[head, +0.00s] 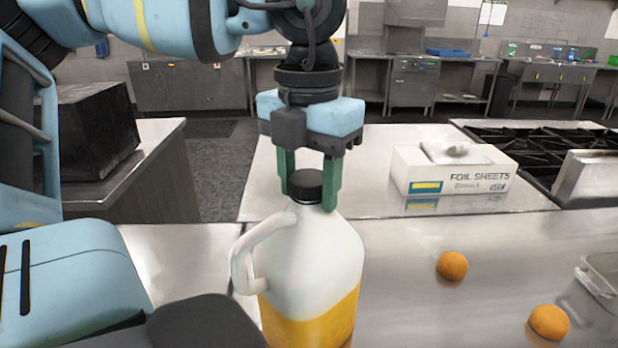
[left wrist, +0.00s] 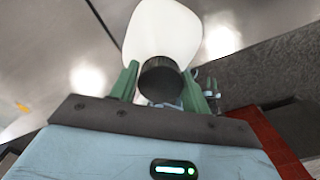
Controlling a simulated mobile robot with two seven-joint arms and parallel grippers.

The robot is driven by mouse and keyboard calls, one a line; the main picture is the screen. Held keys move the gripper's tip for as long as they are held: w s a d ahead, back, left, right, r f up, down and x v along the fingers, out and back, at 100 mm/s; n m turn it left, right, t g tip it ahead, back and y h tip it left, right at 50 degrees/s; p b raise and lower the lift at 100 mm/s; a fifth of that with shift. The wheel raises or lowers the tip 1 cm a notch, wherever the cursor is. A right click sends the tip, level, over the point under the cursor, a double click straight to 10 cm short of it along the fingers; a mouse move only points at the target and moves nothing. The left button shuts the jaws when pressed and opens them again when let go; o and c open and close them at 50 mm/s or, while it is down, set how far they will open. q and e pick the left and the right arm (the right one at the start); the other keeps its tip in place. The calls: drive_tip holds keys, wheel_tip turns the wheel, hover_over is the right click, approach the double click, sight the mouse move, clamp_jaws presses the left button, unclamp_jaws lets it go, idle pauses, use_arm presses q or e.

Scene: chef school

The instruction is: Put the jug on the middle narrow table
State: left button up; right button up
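The jug (head: 305,262) is a white jug with a side handle, a black cap and an orange-yellow lower part. It is upright in the middle of the head view. My left gripper (head: 311,190) comes down from above with its green fingers on either side of the jug's cap and neck, and looks shut on it. In the left wrist view the jug (left wrist: 165,35) shows cap-first between the fingers (left wrist: 160,85). The jug's base is cut off at the bottom of the head view, so I cannot tell whether it touches the counter. My right gripper is not in view.
A steel counter (head: 400,245) runs across the front, with two oranges (head: 452,266) (head: 549,322) and a metal container (head: 600,280) at right. A foil sheets box (head: 450,172) stands behind. A stove (head: 545,150) is at back right. A black box (head: 95,130) sits on another counter at left.

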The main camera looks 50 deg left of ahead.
use_arm(q)
drive_tip(key=shift+o, duration=1.3)
drive_tip(key=shift+r, duration=0.1)
wheel_tip(320, 180, up, 12)
